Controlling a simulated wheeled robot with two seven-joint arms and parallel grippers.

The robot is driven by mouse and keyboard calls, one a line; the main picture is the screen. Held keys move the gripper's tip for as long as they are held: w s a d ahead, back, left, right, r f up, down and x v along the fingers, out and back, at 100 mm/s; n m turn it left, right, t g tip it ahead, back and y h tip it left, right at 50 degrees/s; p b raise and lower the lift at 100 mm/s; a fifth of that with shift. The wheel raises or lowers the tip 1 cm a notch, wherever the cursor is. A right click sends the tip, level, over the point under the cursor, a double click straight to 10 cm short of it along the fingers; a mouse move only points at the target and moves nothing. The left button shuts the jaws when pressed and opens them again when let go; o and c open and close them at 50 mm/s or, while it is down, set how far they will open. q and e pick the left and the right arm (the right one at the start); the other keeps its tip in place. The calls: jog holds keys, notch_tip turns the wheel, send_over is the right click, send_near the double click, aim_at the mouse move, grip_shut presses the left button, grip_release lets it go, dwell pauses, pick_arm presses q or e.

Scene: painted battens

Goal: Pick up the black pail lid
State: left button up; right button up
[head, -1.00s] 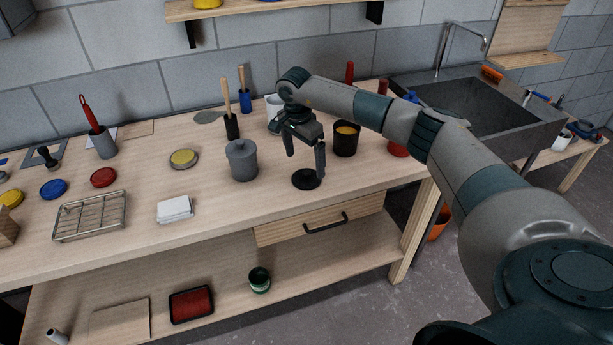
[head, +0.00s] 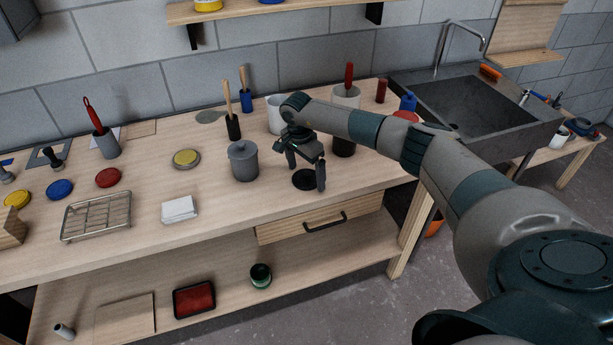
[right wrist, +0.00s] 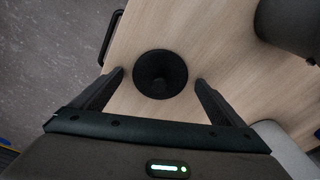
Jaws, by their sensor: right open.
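The black pail lid (head: 304,180) is a small dark disc lying flat on the workbench near its front edge, above the drawer. In the right wrist view the lid (right wrist: 160,74) appears round, with a small knob at its centre. My right gripper (head: 307,185) is open and points down over the lid. In the right wrist view its two fingertips (right wrist: 159,76) lie on either side of the lid, with a gap to it on both sides. One finger partly covers the lid's right edge in the head view. My left gripper is not in view.
A grey lidded pot (head: 243,163) stands left of the lid. A dark pail (head: 344,147) stands behind and right, partly hidden by my arm. A drawer handle (head: 325,223) sits below the bench edge. A folded white cloth (head: 180,210) and wire rack (head: 97,216) lie further left.

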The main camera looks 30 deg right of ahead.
aim_at(307, 172)
dwell(0.3)
jog(key=c, duration=1.1)
jog(key=shift+r+b, duration=0.7)
jog(key=shift+r, duration=0.05)
notch_tip(307, 172, up, 2)
jog(key=shift+r+b, duration=0.2)
jog(key=shift+b, duration=0.7)
jog(key=s+d+r+b, duration=0.1)
jog(key=s+r, duration=0.1)
jog(key=s, duration=0.1)
jog(key=s+d+r+b, duration=0.2)
jog(key=s, duration=0.2)
jog(key=s+d+r+b, duration=0.1)
jog(key=s+r, duration=0.2)
jog(key=shift+s+d+r, duration=0.1)
jog(key=shift+s+d, duration=0.2)
jog(key=shift+d, duration=0.05)
